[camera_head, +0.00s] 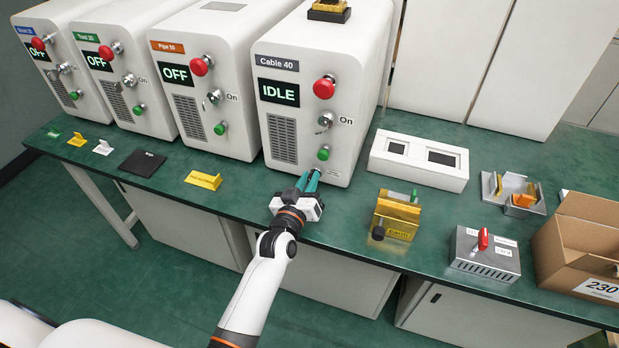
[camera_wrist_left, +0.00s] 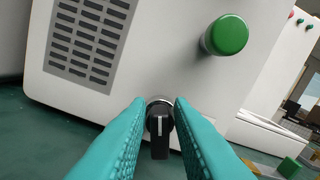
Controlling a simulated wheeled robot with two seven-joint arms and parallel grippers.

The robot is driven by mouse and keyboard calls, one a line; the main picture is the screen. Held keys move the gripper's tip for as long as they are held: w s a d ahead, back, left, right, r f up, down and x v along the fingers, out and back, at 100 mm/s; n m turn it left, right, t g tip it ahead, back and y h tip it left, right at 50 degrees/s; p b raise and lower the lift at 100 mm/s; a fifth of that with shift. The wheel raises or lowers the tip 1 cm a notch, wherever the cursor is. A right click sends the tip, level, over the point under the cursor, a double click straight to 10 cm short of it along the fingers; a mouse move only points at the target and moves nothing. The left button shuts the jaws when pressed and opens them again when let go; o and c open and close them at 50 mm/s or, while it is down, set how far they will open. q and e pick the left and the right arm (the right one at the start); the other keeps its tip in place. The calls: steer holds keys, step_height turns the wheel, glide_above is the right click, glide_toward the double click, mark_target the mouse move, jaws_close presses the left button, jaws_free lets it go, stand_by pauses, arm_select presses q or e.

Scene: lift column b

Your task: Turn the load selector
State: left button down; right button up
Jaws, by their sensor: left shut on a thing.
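The cabinet marked "Cable 40" (camera_head: 318,75) has a display reading "IDLE", a red mushroom button, a key switch at "On" and a green button (camera_head: 323,153). In the left wrist view, a black knob (camera_wrist_left: 160,137) with a white line sits on a silver collar, low on the cabinet front below the green button (camera_wrist_left: 228,35). I take it as the load selector; its white line is about vertical there. My left gripper (camera_head: 314,176) has its teal fingers shut on this knob, one on each side. The gripper hides the knob in the head view. My right gripper is not in view.
Several similar cabinets (camera_head: 212,65) reading "OFF" stand to the left. To the right are a white two-window box (camera_head: 415,168), a yellow "Earth" clamp (camera_head: 396,215), a metal box with a red lever (camera_head: 470,260) and a carton (camera_head: 575,255). Green bench top (camera_head: 350,222) is bare near the gripper.

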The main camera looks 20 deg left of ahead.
arm_select(q)
steer(key=n, duration=0.4)
steer(key=shift+a+f+n+p, duration=0.15)
steer(key=shift+a+n+p, duration=0.15)
steer(key=shift+p, duration=0.1)
stand_by(0.4)
steer(key=c, duration=1.5)
jaws_free()
steer(key=shift+o, duration=0.2)
steer(key=s, duration=1.2)
steer(key=shift+a, duration=0.2)
